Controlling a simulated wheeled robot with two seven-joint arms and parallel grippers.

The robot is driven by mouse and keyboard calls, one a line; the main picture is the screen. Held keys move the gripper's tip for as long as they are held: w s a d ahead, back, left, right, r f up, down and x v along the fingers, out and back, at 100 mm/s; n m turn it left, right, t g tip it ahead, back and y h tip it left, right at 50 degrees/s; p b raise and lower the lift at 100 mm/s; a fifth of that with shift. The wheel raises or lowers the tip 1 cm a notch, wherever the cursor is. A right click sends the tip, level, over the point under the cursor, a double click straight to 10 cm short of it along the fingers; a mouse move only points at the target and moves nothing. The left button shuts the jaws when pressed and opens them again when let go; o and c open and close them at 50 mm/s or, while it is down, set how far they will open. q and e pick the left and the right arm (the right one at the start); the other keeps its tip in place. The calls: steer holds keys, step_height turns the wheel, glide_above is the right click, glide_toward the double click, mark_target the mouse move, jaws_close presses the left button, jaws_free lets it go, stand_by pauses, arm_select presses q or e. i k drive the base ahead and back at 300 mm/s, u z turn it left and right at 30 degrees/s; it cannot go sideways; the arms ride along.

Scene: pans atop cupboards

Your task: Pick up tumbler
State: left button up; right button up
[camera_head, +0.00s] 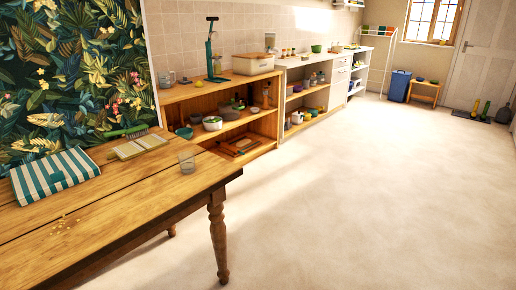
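A clear glass tumbler (187,163) stands upright near the right end of the wooden table (120,215). It is see-through and faint against the wood, and nothing touches it. Neither of my grippers shows in the head view.
A striped teal-and-white bag or box (55,175) lies at the table's left. A board (138,146) with a green brush-like item (127,131) lies behind the tumbler. Small crumbs (65,222) lie near the front. Open shelves (235,130) stand beyond. The floor (370,200) at right is clear.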

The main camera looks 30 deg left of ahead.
mark_target(186, 161)
steer(key=u, duration=0.4)
steer(key=i, duration=1.25)
steer(key=u, duration=1)
